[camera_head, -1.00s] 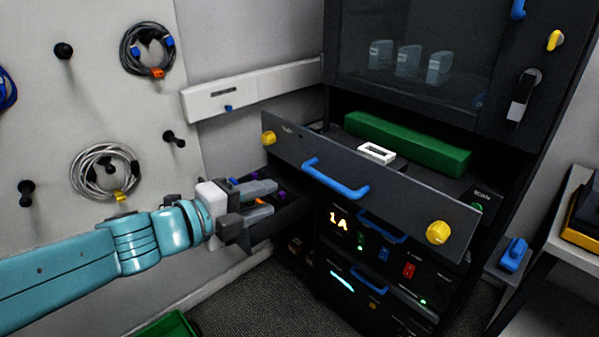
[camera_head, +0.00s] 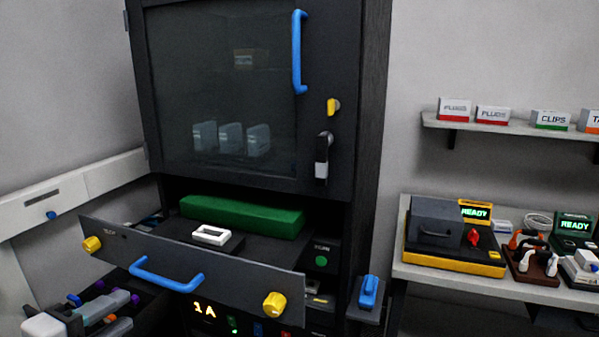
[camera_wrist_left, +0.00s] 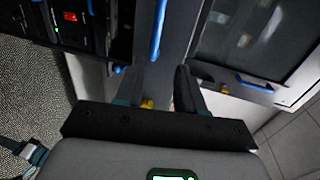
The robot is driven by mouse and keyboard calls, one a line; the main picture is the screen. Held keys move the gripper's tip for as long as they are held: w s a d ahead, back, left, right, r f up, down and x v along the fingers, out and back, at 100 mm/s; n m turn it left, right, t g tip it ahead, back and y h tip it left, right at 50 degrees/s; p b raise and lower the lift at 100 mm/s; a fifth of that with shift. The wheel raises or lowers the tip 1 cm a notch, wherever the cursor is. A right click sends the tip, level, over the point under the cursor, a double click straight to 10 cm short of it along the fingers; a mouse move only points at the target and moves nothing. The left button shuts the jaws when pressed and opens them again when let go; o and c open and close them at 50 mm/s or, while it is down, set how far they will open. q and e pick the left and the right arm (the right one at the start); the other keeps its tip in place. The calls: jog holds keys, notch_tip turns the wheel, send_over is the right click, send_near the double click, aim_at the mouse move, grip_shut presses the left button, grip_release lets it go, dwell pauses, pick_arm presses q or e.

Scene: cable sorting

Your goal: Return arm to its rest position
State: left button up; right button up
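My left gripper (camera_head: 112,316) shows at the lower left edge of the head view, in front of the pulled-out drawer (camera_head: 190,268) of the dark cabinet. Its two grey fingers are apart, with nothing seen held between them. In the left wrist view the two fingers (camera_wrist_left: 158,90) also stand apart, with a gap between them. Most of the left arm is below the picture edge in the head view. My right gripper is not in any view.
The open drawer has a blue handle (camera_head: 165,278) and yellow knobs. Above it stand a green block (camera_head: 243,217) and a closed glass door (camera_head: 225,110). A side bench (camera_head: 470,283) on the right holds a yellow-based device (camera_head: 452,258). A shelf (camera_head: 520,129) above carries labelled boxes.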

pick_arm(q)
jog(key=w+d+f+n+g+h+p, duration=0.1)
jog(key=d+f+n+g, duration=0.35)
jog(key=f, duration=0.85)
jog(key=w+d+f+n+g+h, duration=0.1)
jog(key=w+d+f+n+g, duration=0.1)
jog(key=d+f, duration=0.85)
jog(key=s+d+f+n+g, duration=0.1)
jog(key=s+f+n+g, duration=0.4)
jog(key=f, duration=1)
jog(key=s+f+n+g+y, duration=0.2)
jog(key=s+f+n, duration=0.6)
jog(key=s+n, duration=0.4)
jog(key=shift+s+a+n+g+y+p, duration=0.3)
jog(key=shift+s+n+g+y+p, duration=0.1)
jog(key=shift+s+y, duration=0.35)
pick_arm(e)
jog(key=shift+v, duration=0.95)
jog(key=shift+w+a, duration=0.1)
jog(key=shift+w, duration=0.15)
